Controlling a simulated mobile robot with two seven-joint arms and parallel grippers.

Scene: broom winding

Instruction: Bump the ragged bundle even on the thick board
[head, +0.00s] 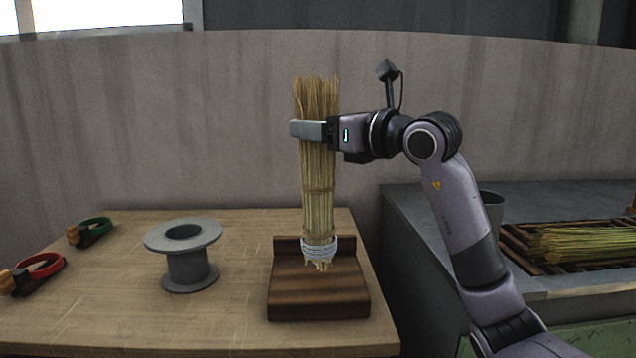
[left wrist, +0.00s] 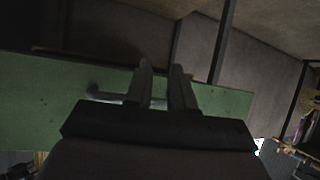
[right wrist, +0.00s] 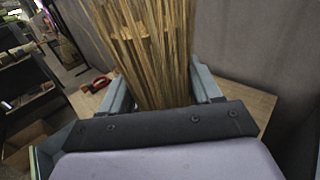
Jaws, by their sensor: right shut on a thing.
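The straw bundle (head: 319,190) stands upright over the thick dark board (head: 318,297), with a pale cord wound around its lower part. Its lower ends are uneven; I cannot tell whether they touch the board. My right gripper (head: 308,130) is shut around the upper part of the bundle. In the right wrist view the straw (right wrist: 150,50) stands between the two fingers. My left gripper (left wrist: 165,75) does not show in the head view. In the left wrist view its fingers are a little apart with nothing seen between them.
A grey flanged spool (head: 188,270) stands left of the board on the wooden table (head: 120,320). A red-ringed tool (head: 38,268) and a green-ringed tool (head: 92,230) lie at the far left. On the right grey counter (head: 420,215) are a grey cup (head: 491,208) and more straw (head: 585,243) on a slatted rack.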

